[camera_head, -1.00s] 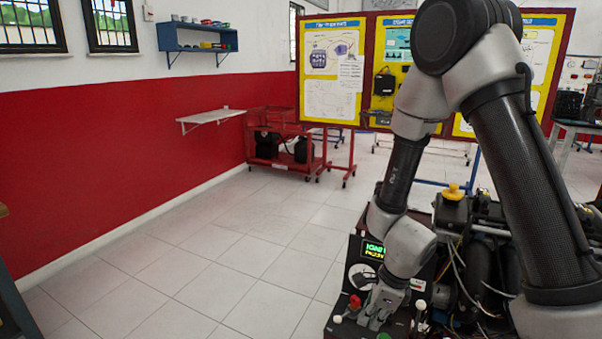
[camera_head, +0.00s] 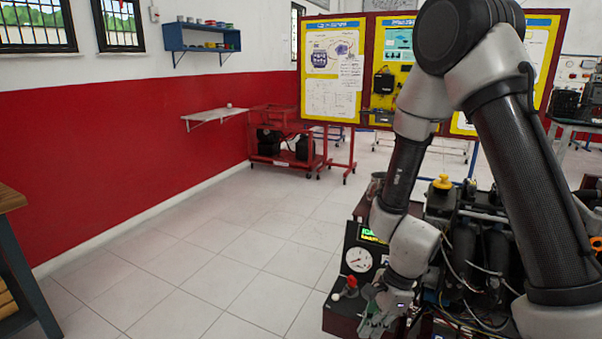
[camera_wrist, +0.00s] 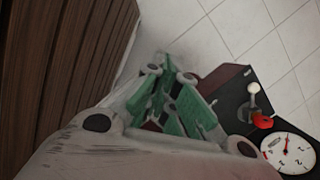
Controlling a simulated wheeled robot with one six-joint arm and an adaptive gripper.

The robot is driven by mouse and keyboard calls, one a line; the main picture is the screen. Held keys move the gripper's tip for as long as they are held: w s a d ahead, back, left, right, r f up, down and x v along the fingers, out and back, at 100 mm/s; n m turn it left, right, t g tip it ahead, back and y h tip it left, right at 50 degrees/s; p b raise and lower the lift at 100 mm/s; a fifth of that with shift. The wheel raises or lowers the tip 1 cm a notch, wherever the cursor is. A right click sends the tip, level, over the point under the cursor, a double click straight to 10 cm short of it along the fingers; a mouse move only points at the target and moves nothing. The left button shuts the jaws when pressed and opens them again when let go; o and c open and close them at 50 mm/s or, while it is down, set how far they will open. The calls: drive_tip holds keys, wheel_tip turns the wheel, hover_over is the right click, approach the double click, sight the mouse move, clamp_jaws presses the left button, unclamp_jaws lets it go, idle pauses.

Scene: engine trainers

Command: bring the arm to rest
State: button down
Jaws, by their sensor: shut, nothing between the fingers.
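My gripper (camera_head: 374,322) is at the lower middle of the head view, pointing down, shut and empty. Its grey and green fingers (camera_wrist: 168,105) show in the wrist view with nothing held. My arm is bent, with its elbow high at the right. The gripper is in front of the engine trainer's control panel (camera_head: 345,322), near a red knob (camera_head: 352,282) and a pale-knobbed lever (camera_head: 336,296). The red knob (camera_wrist: 262,121) and a round white gauge (camera_wrist: 289,152) also show in the wrist view. I cannot tell whether the fingers touch the panel.
The engine (camera_head: 470,240) with hoses and a yellow cap is close behind my arm. A wooden-topped bench (camera_head: 10,200) is at the left edge. A red cart (camera_head: 285,150) and display boards (camera_head: 335,70) stand at the back. The tiled floor at middle left is clear.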

drive_tip(key=s+d+r+n+t+h, duration=0.1)
drive_tip(key=s+d+r+n, duration=0.2)
drive_tip(key=r, duration=0.7)
drive_tip(key=s+d+r+n+t+h, duration=0.1)
drive_tip(key=s+d+r+n+t, duration=0.1)
drive_tip(key=d+r+n, duration=0.5)
drive_tip(key=s+d+r+n+t+h, duration=0.1)
drive_tip(key=s+d+r+n+t, duration=0.1)
drive_tip(key=d+r+n, duration=0.4)
drive_tip(key=s+d+r, duration=0.1)
drive_tip(key=d+r, duration=0.3)
drive_tip(key=r, duration=0.5)
drive_tip(key=shift+s, duration=0.4)
